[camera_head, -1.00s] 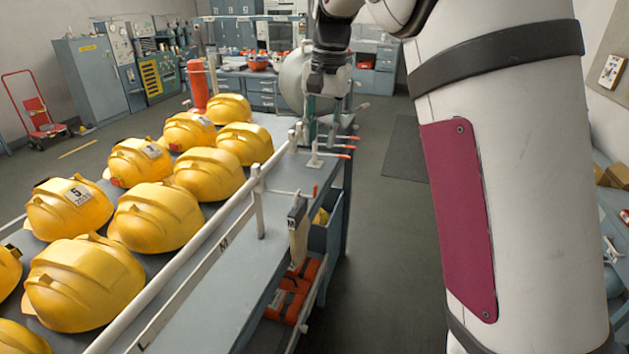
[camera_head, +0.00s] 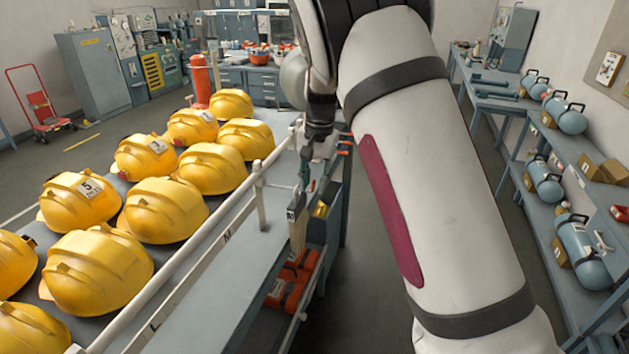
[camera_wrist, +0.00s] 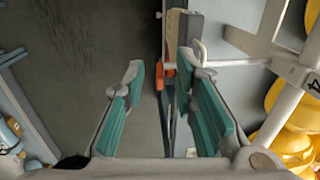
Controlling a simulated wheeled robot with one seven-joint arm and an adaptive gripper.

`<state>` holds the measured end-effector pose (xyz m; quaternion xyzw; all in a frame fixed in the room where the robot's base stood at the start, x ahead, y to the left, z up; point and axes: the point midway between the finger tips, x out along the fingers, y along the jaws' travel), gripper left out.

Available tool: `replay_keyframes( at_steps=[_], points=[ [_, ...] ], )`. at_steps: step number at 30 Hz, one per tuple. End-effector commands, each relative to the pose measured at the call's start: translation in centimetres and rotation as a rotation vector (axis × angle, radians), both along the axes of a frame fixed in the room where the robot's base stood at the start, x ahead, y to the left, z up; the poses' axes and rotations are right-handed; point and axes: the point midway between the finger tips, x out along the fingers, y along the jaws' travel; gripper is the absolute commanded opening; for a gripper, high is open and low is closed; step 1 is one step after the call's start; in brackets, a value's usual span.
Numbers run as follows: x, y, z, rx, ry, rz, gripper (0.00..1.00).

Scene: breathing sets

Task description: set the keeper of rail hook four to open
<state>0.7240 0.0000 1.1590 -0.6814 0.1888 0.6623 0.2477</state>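The white rail (camera_head: 215,240) runs along the right edge of the helmet table. Rail hooks with red-orange tips (camera_head: 345,143) stick out to the right at its far part, partly hidden by my arm. I cannot tell hook four for sure. My gripper (camera_head: 305,180) points down over the table edge beside the rail, above a hanging tagged strap (camera_head: 296,228). In the wrist view my gripper (camera_wrist: 160,82) has its teal-padded fingers apart. A red-orange keeper or tip (camera_wrist: 184,62) shows at the right fingertip; contact cannot be told. Whether the keeper is open or shut is unclear.
Yellow helmets (camera_head: 165,208) fill the table left of the rail. Orange packs (camera_head: 292,280) lie on a shelf below the table edge. A right-hand bench (camera_head: 570,270) carries blue cylinders (camera_head: 584,250). The floor aisle (camera_head: 370,290) between is clear.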

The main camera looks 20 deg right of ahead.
Motion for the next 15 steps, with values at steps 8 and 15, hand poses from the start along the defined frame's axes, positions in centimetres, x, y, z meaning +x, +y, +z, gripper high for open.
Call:
replay_keyframes(
  at_steps=[8, 15],
  points=[
    [0.02, 0.00, -0.15, 0.000, 0.000, 0.000, 0.26],
    [0.01, 0.00, -0.12, 0.000, 0.000, 0.000, 0.00]
  ],
)
